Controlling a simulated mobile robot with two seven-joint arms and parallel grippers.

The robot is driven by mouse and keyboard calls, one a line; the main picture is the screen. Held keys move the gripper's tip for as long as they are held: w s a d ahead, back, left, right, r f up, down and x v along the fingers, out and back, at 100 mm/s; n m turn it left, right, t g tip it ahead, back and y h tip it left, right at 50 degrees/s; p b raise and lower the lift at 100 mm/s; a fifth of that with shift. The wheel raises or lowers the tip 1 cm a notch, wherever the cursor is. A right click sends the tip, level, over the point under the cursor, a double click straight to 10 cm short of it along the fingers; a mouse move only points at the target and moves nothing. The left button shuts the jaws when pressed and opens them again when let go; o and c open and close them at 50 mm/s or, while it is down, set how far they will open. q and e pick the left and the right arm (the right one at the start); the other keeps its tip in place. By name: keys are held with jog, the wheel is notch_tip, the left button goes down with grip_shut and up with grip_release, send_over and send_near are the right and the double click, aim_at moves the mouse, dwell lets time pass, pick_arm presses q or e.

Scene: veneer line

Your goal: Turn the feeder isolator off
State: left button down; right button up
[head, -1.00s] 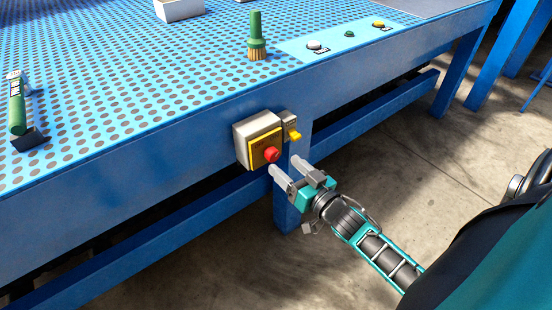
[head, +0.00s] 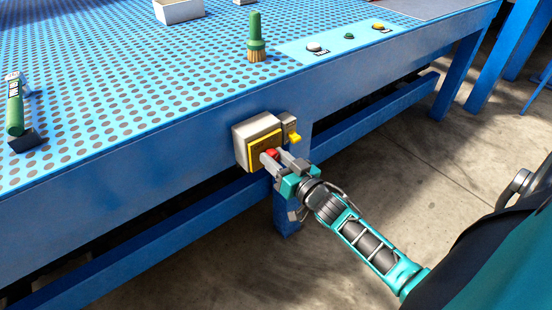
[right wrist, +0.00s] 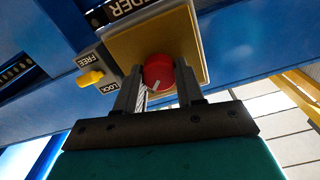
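The feeder isolator is a grey box (head: 243,136) with a yellow plate (right wrist: 195,40) and a red rotary knob (right wrist: 158,72), on the front rail of the blue table. Part of a label ending in "DER" shows above the plate. A white mark on the knob points down and slightly left in the right wrist view. My right gripper (head: 280,159) is at the knob, with one finger on each side of it. The fingers look open, with narrow gaps; contact is hard to judge. My left gripper is out of view.
Beside the box is a small grey unit with a yellow lever (right wrist: 90,77) and FREE and LOCK labels. On the perforated tabletop (head: 130,110) are a green brush (head: 256,40), a green-handled tool (head: 15,110) and a white box (head: 180,11). Several buttons sit on a light-blue panel (head: 350,52).

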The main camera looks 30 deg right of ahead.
jog(key=c, duration=0.5)
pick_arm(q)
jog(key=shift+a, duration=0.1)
pick_arm(e)
jog(key=shift+n, duration=0.4)
jog(key=shift+n+p, duration=0.45)
jog(key=shift+n, duration=0.55)
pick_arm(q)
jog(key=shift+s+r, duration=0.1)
pick_arm(e)
jog(key=shift+a+f+n, duration=0.1)
jog(key=shift+n, duration=3.65)
jog(key=shift+a+f+n, duration=0.1)
jog(key=shift+n, duration=3.65)
